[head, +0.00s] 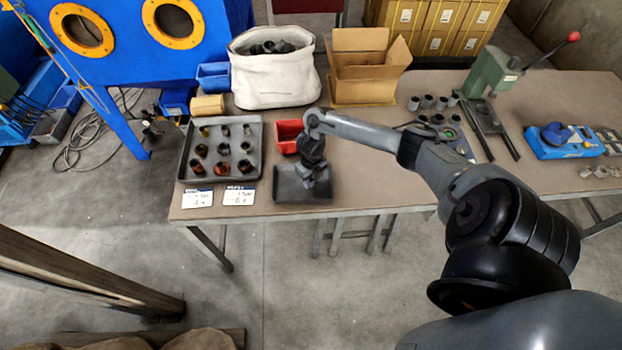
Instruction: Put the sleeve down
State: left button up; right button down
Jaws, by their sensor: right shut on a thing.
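My right gripper (317,180) reaches in from the right and points down over a small dark grey tray (286,188) at the table's front edge. It is shut on a sleeve, which is mostly hidden by the gripper and hard to tell from the dark tray. I cannot tell whether the sleeve touches the tray. To the left, a larger grey tray (257,140) holds several dark and brownish sleeves (221,168) in rows. My left gripper is not in view.
A red bin (289,134) stands just behind the small tray. Two white cards (198,197) lie in front of the large tray. A white fabric bag (275,82) and an open carton (368,67) stand behind. Several grey cylinders (427,102) and a green press (491,75) are to the right.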

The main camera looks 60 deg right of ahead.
jog(key=shift+f+b, duration=0.35)
jog(key=c, duration=0.8)
grip_release()
jog(key=shift+r, duration=0.1)
